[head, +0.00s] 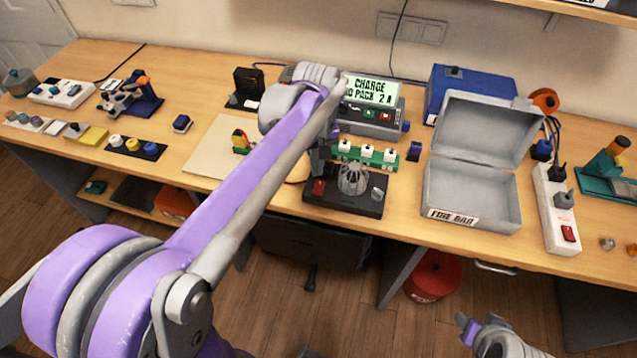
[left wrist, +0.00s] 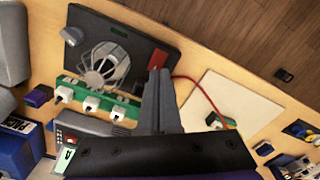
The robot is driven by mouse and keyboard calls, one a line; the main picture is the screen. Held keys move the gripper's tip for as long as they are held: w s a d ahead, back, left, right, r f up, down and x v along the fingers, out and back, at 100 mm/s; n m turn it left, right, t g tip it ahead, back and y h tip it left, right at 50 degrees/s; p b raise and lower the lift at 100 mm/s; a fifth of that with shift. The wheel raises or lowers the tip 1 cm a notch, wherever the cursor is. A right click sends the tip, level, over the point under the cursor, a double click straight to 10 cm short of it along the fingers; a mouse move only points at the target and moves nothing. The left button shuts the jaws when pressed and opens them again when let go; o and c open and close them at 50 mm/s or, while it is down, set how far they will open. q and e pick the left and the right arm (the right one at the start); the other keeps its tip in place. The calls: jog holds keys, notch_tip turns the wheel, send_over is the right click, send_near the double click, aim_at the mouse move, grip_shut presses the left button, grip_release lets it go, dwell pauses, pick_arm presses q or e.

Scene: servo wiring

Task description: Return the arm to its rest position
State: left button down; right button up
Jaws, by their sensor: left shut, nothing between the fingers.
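My left arm reaches in from the left over the workbench in the head view. My left gripper (head: 320,160) points down beside the black board with the wire-cage dome, partly hidden by its own wrist. In the left wrist view its two grey fingers (left wrist: 158,98) lie together with nothing between them, between the black board (left wrist: 133,47) and the pale mat. My right gripper (head: 468,328) is low at the right in front of the bench, off the table, and its fingers are too small to judge.
A green strip with white connectors (head: 365,155) and a charger with a lit display (head: 370,120) stand close by my left gripper. An open grey metal box (head: 470,197) and a power strip (head: 558,210) are to the right. The pale mat (head: 207,155) has bare room.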

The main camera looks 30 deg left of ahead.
dwell(0.5)
pick_arm(q)
jog(key=s+d+f+m+t, duration=0.2)
jog(key=s+d+f+m, duration=0.1)
jog(key=s, duration=0.4)
jog(key=s+d+f+m+t, duration=0.3)
jog(key=s+f+m, duration=0.1)
jog(key=s, duration=0.3)
jog(key=shift+s+d+m+t, duration=0.3)
jog(key=shift+s+d+m, duration=0.1)
jog(key=shift+m, duration=0.4)
jog(key=shift+a+f, duration=0.1)
